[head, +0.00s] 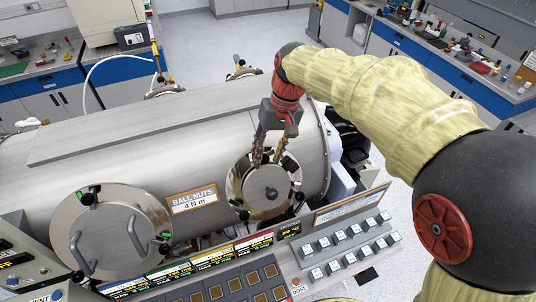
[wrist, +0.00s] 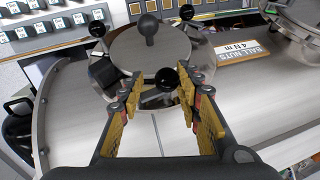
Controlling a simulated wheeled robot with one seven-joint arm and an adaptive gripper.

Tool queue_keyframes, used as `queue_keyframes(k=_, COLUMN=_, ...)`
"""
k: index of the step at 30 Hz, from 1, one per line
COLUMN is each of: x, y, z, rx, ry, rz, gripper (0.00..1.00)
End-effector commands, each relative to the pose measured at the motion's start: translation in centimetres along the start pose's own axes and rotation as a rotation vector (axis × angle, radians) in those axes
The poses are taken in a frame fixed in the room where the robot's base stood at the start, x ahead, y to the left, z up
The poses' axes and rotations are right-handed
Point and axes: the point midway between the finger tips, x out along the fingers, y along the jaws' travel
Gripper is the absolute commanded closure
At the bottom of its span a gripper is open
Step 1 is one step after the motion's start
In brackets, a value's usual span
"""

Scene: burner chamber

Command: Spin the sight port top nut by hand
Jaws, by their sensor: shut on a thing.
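The sight port (head: 264,198) is a round steel cover with a central knob on the right part of the large steel vessel; it also shows in the wrist view (wrist: 150,50). The top nut, a black ball (wrist: 164,79) at the cover's edge nearest my arm, sits between my fingertips. My gripper (head: 267,160) reaches down to the upper rim of the cover, and its yellow-padded fingers (wrist: 160,92) flank the ball on both sides, shut on it. Other black ball nuts (wrist: 186,13) stand around the rim.
A sign reading "BALL NUTS 4 N m" (head: 193,199) is left of the port. A larger round hatch with handles (head: 112,232) is further left. A control panel with buttons (head: 345,240) lies close below the port. Benches stand behind.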

Motion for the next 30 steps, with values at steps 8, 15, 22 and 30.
queue_keyframes(k=8, x=0.06, y=0.23, z=0.01, rx=0.001, ry=-0.001, rz=0.004, gripper=0.87)
queue_keyframes(k=15, x=0.12, y=0.40, z=0.03, rx=0.002, ry=-0.002, rz=0.007, gripper=1.00)
queue_keyframes(k=22, x=0.19, y=0.49, z=0.05, rx=0.004, ry=-0.003, rz=0.007, gripper=0.77)
queue_keyframes(k=30, x=0.15, y=0.39, z=0.04, rx=0.002, ry=-0.003, rz=0.006, gripper=0.61)
